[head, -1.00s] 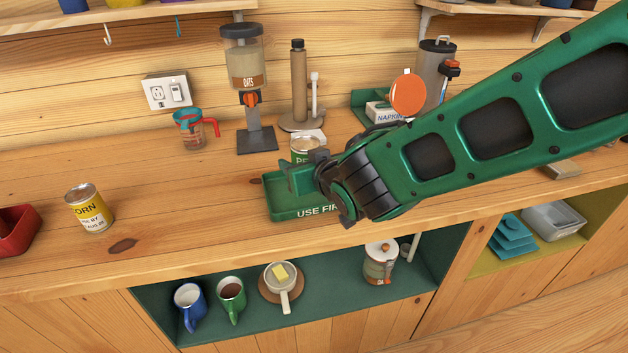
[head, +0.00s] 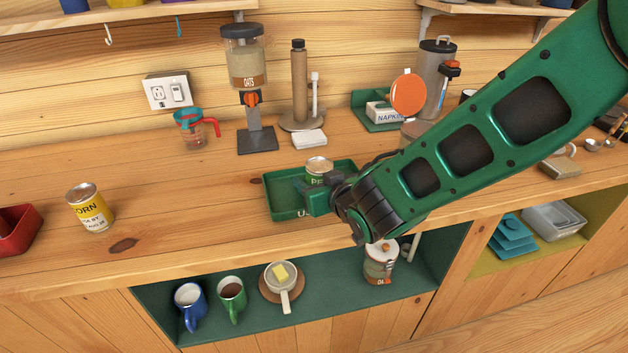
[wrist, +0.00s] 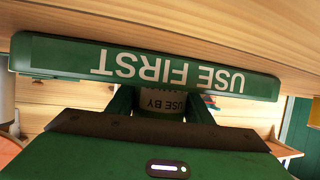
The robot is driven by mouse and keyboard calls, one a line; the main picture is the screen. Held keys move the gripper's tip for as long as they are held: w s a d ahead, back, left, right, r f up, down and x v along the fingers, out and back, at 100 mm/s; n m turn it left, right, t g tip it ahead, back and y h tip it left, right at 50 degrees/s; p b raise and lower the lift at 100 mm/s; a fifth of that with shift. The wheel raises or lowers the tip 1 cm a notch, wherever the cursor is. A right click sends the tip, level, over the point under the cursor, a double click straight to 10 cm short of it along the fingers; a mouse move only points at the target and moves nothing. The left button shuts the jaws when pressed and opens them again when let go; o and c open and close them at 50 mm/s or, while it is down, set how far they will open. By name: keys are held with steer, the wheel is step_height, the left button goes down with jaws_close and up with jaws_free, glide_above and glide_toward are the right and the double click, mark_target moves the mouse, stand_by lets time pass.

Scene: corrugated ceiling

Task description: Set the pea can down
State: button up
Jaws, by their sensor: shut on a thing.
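The pea can (head: 318,168), with a silver lid and a green and white label, stands upright at the green "USE FIRST" tray (head: 280,197). My gripper (head: 318,190) is shut on it from the front right. In the wrist view the can (wrist: 162,102) sits between my fingers, with "USE BY" on its label, and the tray's lettered front (wrist: 170,70) crosses the picture. The can's lower part is hidden by my gripper, so I cannot tell whether its base touches the tray floor.
A corn can (head: 90,208) stands on the counter to the left, near a red bin (head: 14,230). An oats dispenser (head: 250,95), a paper towel holder (head: 299,85) and a napkin box (head: 383,112) are behind.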

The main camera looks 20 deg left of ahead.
mark_target(319, 181)
steer(key=o, duration=1.3)
steer(key=v, duration=1.2)
steer(key=shift+w+d+r, duration=0.1)
